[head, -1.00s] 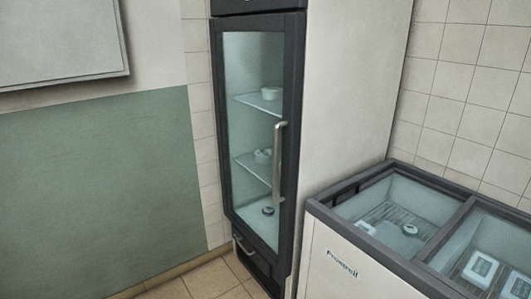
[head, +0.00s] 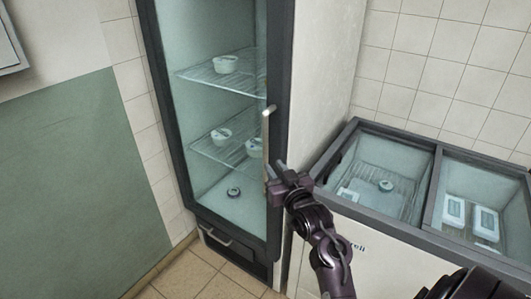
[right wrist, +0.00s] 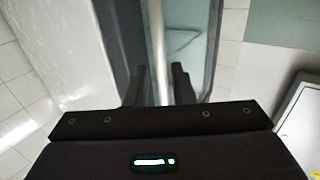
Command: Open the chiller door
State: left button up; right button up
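The chiller is a tall dark-framed cabinet whose glass door (head: 212,107) is shut. Its long pale metal handle (head: 267,135) stands upright along the door's right side; it also shows in the right wrist view (right wrist: 157,45). My right gripper (head: 277,178) is at the lower part of the handle. In the right wrist view its two dark fingers (right wrist: 160,85) stand one on each side of the bar, open, with small gaps. The lower end of the handle is partly hidden by the gripper. My left gripper is not in view.
A chest freezer (head: 350,125) with a glazed top stands close to the right of the chiller, below my right arm. White tubs (head: 226,64) stand on the shelves inside the chiller. Tiled floor (head: 205,278) is clear in front on the left.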

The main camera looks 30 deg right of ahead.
aim_at(267, 154)
jog(key=w, duration=0.2)
jog(key=w+d+p, duration=0.1)
jog(key=w, duration=0.4)
jog(key=shift+d+r+p, duration=0.25)
jog(key=shift+p, duration=0.1)
jog(key=shift+w, duration=0.25)
jog(key=shift+c, duration=0.4)
grip_shut()
